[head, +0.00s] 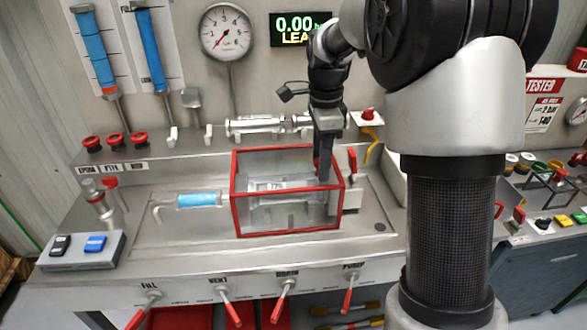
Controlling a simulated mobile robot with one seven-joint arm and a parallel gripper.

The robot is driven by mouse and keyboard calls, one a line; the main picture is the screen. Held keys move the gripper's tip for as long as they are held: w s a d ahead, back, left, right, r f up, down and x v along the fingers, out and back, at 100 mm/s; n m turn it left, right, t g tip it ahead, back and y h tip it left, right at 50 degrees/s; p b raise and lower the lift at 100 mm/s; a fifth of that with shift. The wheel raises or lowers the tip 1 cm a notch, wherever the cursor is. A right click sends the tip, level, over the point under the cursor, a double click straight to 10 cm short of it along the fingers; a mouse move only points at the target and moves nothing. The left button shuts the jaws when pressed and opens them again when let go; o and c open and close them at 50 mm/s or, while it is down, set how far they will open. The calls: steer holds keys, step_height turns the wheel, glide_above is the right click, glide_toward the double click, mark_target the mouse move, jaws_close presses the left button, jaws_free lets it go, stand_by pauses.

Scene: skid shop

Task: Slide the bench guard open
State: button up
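The bench guard is a clear box with a red frame (288,231), standing on the metal bench (185,245) near the middle of the head view. A clear and metal fitting (282,191) shows through its panels. The guard covers this fitting; a clear tube with blue fluid (198,200) lies outside to its left. My gripper (325,172) points down at the guard's right end, beside or over its upper right edge. A small red part shows right by the fingers. The fingers are seen edge-on, so their opening and any contact with the guard are unclear.
A shelf behind carries red knobs (113,140) and a metal cylinder (255,124). Red-handled levers (228,307) line the bench front. A box with black and blue switches (82,250) sits at left.

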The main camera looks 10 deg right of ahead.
mark_target(275, 178)
steer(key=c, duration=0.7)
steer(key=shift+a, duration=0.1)
steer(key=shift+a+p, duration=0.4)
steer(key=shift+a, duration=1.4)
steer(key=shift+a+p, duration=0.45)
steer(key=shift+a, duration=1.3)
steer(key=shift+a+p, duration=0.55)
steer(key=shift+a, duration=1.1)
